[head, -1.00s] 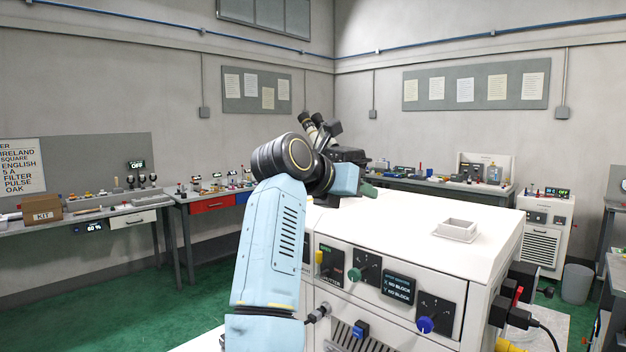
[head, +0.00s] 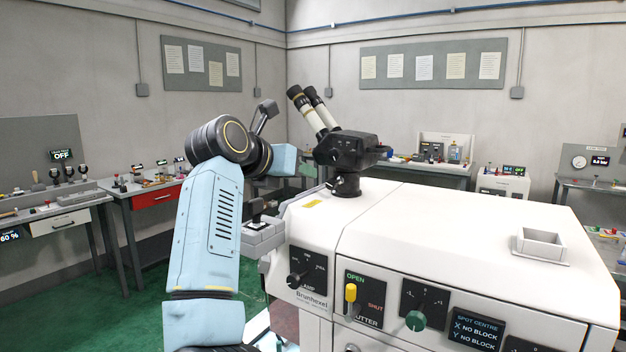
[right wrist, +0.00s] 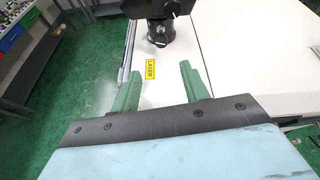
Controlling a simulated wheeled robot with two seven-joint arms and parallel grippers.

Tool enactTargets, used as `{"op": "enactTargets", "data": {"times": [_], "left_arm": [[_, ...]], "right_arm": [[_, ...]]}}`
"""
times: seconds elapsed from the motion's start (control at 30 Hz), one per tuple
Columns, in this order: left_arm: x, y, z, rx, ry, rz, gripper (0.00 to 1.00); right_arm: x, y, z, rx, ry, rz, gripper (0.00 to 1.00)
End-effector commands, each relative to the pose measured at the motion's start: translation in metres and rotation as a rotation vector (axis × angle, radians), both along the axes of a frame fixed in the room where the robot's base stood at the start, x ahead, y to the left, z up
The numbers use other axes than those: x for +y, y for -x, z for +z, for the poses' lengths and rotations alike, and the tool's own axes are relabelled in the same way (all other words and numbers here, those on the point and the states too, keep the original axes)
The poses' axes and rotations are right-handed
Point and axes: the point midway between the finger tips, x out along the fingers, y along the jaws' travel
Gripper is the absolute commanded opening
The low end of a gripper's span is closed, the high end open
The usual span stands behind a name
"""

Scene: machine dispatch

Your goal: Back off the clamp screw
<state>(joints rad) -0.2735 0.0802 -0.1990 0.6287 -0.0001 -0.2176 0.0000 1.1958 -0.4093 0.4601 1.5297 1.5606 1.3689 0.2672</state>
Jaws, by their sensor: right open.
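A black binocular head (head: 347,150) with two eyepiece tubes stands on a short dark post (head: 345,186) at the back left of the white machine top. In the right wrist view the post (right wrist: 160,32) rises beyond the fingers. I cannot clearly make out a clamp screw; a small detail low on the post is too small to tell. My right gripper (head: 308,170) is left of the post in the head view, seen partly from behind its light-blue body. In the right wrist view its green fingers (right wrist: 160,75) are apart with nothing between them. My left gripper is not in view.
The white machine (head: 420,235) has a front panel with a yellow shutter lever (head: 351,298), a green knob (head: 415,320) and a black lamp knob (head: 296,279). A grey open tray (head: 540,245) sits on its top. A grey joystick box (head: 262,236) is at its left side.

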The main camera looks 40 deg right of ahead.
Motion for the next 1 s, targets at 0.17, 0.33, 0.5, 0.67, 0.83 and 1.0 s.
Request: {"op": "enactTargets", "data": {"times": [0.17, 0.33, 0.5, 0.67, 0.83, 1.0], "left_arm": [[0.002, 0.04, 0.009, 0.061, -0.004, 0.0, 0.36], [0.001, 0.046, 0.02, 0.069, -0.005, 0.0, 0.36], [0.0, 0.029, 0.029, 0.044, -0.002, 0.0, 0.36], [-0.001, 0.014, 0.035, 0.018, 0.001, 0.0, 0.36], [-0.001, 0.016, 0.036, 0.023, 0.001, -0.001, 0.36], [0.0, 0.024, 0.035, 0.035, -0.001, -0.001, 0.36]], "right_arm": [[-0.025, -0.007, -0.009, 0.003, -0.003, -0.001, 0.45], [-0.058, -0.016, -0.022, 0.005, 0.001, -0.004, 0.45], [-0.087, -0.025, -0.035, 0.004, 0.0, -0.003, 0.45], [-0.104, -0.03, -0.044, 0.003, -0.001, -0.001, 0.45], [-0.112, -0.033, -0.048, 0.002, -0.001, -0.001, 0.45], [-0.112, -0.033, -0.049, 0.001, -0.001, 0.0, 0.45]]}}
